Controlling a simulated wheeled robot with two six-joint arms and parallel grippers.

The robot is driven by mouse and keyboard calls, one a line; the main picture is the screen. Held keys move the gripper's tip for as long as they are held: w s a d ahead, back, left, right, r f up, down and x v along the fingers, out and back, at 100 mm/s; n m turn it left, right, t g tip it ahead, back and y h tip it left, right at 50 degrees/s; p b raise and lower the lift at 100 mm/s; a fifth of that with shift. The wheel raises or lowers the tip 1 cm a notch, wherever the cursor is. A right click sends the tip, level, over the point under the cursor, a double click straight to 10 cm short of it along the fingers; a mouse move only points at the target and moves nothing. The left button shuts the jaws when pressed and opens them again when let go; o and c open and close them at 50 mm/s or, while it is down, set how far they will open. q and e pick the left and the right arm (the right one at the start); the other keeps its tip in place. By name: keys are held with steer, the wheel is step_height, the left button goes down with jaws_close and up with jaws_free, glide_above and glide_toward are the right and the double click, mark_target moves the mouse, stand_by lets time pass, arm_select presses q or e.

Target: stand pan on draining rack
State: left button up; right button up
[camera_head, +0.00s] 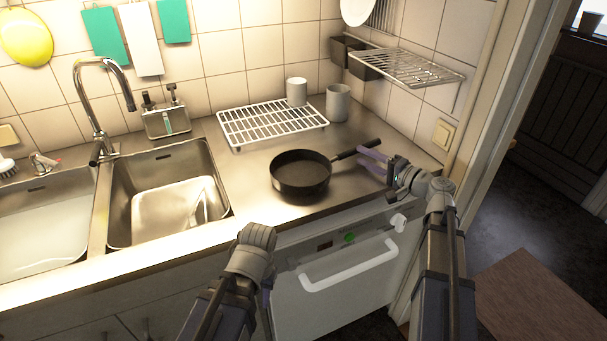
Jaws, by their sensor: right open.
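A black frying pan (300,175) sits flat on the steel counter, its handle pointing right and slightly back. A white wire draining rack (236,135) lies on the counter behind the pan, with a gap between them. My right gripper (366,161) is open beside the end of the pan handle, with its purple fingers pointing left; whether they touch the handle is unclear. My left gripper (266,300) is in front of the counter, low and mostly hidden by its own wrist, so its fingers cannot be made out.
Sinks (165,195) and a tap (97,105) are at left. A wire wall shelf (408,67) overhangs the right back. A white appliance handle (348,266) projects below the counter.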

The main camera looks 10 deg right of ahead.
mark_target(353, 150)
steer(key=shift+w+a+f, duration=0.1)
steer(key=shift+w+a, duration=0.2)
steer(key=shift+w, duration=0.4)
steer(key=shift+w+a, duration=0.25)
steer(key=shift+w, duration=0.5)
steer(key=shift+w+a+f, duration=0.1)
steer(key=shift+w+a, duration=0.2)
steer(key=shift+w, duration=0.4)
steer(key=shift+w+a, duration=0.35)
steer(key=shift+c, duration=0.2)
jaws_close()
